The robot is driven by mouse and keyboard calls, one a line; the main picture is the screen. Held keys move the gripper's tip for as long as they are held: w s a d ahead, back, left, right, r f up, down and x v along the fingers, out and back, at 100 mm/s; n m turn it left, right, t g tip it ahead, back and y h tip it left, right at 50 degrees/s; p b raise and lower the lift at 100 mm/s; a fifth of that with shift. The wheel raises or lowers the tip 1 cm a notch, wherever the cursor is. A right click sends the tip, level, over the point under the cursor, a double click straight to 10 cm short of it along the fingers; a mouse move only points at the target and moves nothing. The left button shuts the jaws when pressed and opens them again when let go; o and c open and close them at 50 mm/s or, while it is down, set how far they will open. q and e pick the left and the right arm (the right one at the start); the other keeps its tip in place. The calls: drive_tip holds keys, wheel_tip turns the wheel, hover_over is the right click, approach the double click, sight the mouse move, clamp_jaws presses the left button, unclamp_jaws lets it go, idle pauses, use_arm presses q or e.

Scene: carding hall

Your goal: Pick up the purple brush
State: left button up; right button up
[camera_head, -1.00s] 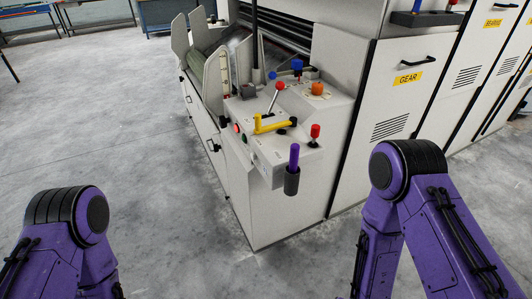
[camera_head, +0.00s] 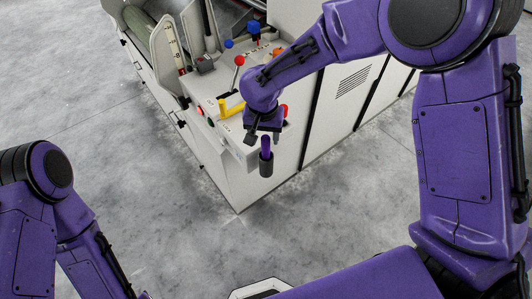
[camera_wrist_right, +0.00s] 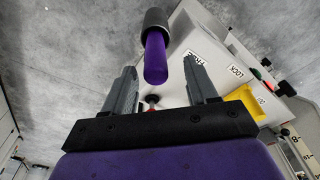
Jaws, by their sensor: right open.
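The purple brush (camera_head: 266,145) stands upright in a dark cup-like holder (camera_head: 266,166) on the front corner of the white machine. Only its purple handle shows; the rest is hidden in the holder. In the right wrist view the handle (camera_wrist_right: 155,58) points towards the gripper, out of the dark holder (camera_wrist_right: 155,20). My right gripper (camera_head: 264,137) is at the brush's upper end in the head view. In the wrist view its two grey fingers (camera_wrist_right: 162,80) are open and apart, with the handle's end showing between and beyond the tips. My left gripper is out of view.
White cabinets stand behind my right arm. The grey floor (camera_head: 150,215) in front is clear.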

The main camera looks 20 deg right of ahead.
sight(266, 157)
drive_tip(key=f, duration=0.3)
drive_tip(key=f+p, duration=0.1)
drive_tip(key=shift+w+d+f, duration=0.15)
drive_tip(key=shift+d+f, duration=0.2)
drive_tip(key=shift+f, duration=0.05)
clamp_jaws()
drive_tip(key=shift+r, duration=0.1)
